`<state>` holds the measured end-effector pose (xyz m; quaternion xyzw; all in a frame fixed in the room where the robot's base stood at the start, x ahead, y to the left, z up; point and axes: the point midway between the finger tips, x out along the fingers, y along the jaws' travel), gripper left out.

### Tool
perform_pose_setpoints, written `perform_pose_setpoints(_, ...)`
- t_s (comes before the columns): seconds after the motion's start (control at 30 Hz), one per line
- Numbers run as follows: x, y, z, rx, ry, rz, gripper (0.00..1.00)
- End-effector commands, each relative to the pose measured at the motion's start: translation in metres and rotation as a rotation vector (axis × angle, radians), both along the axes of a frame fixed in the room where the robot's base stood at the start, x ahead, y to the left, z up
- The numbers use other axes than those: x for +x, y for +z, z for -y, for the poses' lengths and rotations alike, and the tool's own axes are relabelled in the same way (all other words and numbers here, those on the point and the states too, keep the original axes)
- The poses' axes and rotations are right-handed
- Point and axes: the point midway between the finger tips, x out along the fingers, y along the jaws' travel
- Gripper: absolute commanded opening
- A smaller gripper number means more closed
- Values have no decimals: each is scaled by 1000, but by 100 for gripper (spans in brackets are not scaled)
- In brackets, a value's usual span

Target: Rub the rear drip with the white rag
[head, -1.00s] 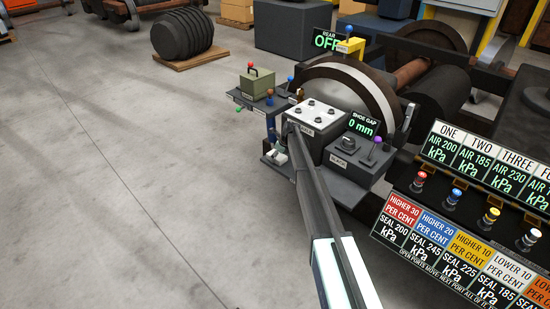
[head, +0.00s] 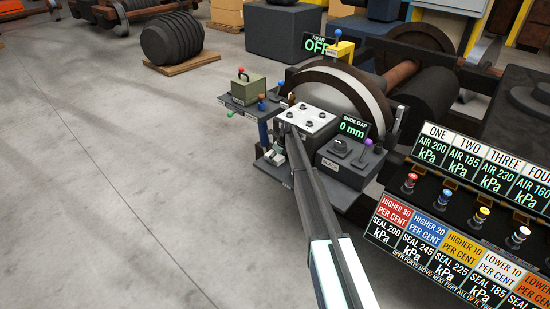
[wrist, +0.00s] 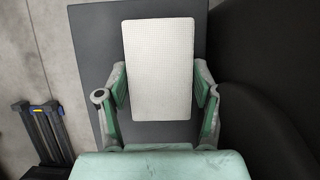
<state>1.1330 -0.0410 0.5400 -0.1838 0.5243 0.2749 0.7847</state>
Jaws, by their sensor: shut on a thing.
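The white rag (wrist: 160,70) is a flat, textured pad in the wrist view. It sits between the two green-grey fingers of my gripper (wrist: 160,92), which are shut on it. Behind the rag is a dark grey flat panel (wrist: 190,12); I cannot tell whether they touch. In the head view my gripper (head: 275,157) is small and partly hidden by my arm, low beside the grey block with the white bolted top. The rag cannot be made out there. A sign reading REAR OFF (head: 318,45) stands behind the wheel. No drip can be made out in either view.
A large wheel (head: 378,98) stands behind the grey block's white top (head: 306,121). A small shelf (head: 235,103) carries a green box (head: 245,90). A switch box (head: 345,160) and a valve panel (head: 440,200) lie to the right. The floor at left is clear.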

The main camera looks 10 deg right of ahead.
Motion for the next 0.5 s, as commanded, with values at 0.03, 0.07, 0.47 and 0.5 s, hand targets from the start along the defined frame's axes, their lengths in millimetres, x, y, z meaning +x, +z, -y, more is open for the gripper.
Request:
perform_pose_setpoints(0.03,0,1,0,0,0,0,39)
perform_pose_setpoints(0.07,0,2,0,1,0,1,39)
perform_pose_setpoints(0.47,0,34,0,0,0,1,39)
perform_pose_setpoints(0.5,0,37,0,0,0,1,39)
